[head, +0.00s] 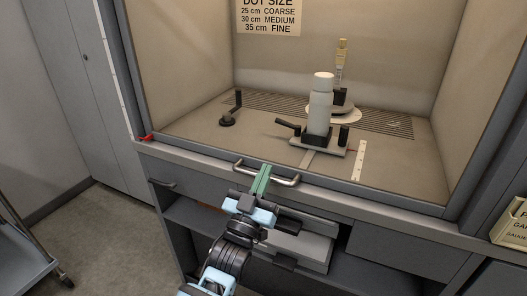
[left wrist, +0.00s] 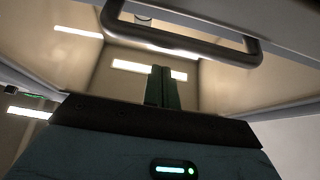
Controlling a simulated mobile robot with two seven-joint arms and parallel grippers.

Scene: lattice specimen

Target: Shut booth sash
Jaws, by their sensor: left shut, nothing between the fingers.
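The booth (head: 330,88) stands in front of me, and I see its inside through the front. A pale metal bar handle (head: 284,182) runs across the front, level with the booth's lower front edge in the head view. In the left wrist view the handle (left wrist: 185,47) crosses the top, fixed to a rail. The sash pane itself is hard to make out. My left gripper (head: 262,180) has green fingers, shut and empty, at the middle of the handle. In the left wrist view its fingers (left wrist: 162,87) point up below the bar; I cannot tell if they touch. My right gripper is out of view.
Grey drawers (head: 398,262) and open shelves lie below. A cart (head: 20,262) stands at the lower left.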

